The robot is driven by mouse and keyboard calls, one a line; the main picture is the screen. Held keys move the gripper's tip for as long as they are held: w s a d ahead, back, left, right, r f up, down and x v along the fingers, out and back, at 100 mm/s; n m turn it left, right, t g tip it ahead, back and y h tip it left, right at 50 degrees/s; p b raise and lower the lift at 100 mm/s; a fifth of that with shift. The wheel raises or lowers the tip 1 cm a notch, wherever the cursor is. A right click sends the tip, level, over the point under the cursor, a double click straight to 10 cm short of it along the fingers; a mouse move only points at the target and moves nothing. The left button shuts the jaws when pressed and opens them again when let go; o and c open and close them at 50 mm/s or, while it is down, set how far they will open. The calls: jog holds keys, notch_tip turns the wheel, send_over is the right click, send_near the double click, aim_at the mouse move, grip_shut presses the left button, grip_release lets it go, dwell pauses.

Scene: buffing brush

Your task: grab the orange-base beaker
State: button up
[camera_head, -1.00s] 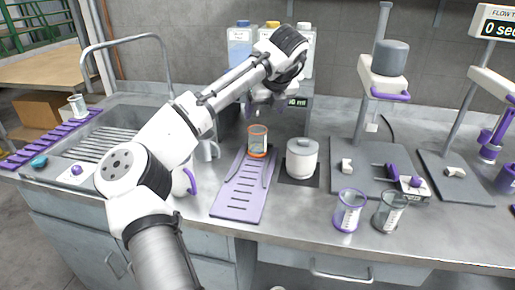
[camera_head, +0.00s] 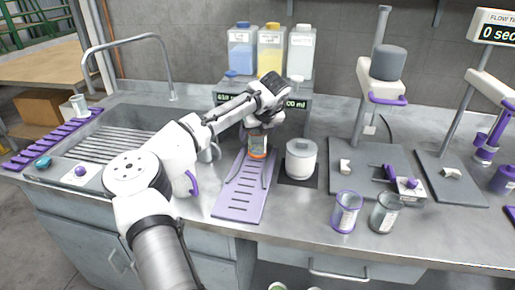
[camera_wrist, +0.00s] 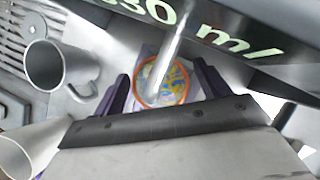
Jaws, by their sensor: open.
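The orange-base beaker (camera_head: 257,153) stands upright at the far end of the purple slotted rack in the head view. Its upper part is partly hidden by my gripper (camera_head: 259,128), which is right over it. In the wrist view the beaker (camera_wrist: 163,86) shows as a clear round shape with an orange ring. It appears between the two dark purple fingers of my gripper (camera_wrist: 160,88), with a gap on each side. The fingers are open; I cannot tell how far down the beaker's wall they reach.
The purple rack (camera_head: 239,195) runs toward the counter's front edge. A white lidded jar (camera_head: 301,160) stands close at right. A grey mug (camera_wrist: 58,68) is near in the wrist view. Bottles (camera_head: 270,48) stand on the dispenser behind. Two beakers (camera_head: 346,212) (camera_head: 386,212) stand front right.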

jog(key=c, duration=1.5)
jog(key=shift+o, duration=0.2)
jog(key=shift+r, duration=0.1)
jog(key=shift+d+r, duration=0.1)
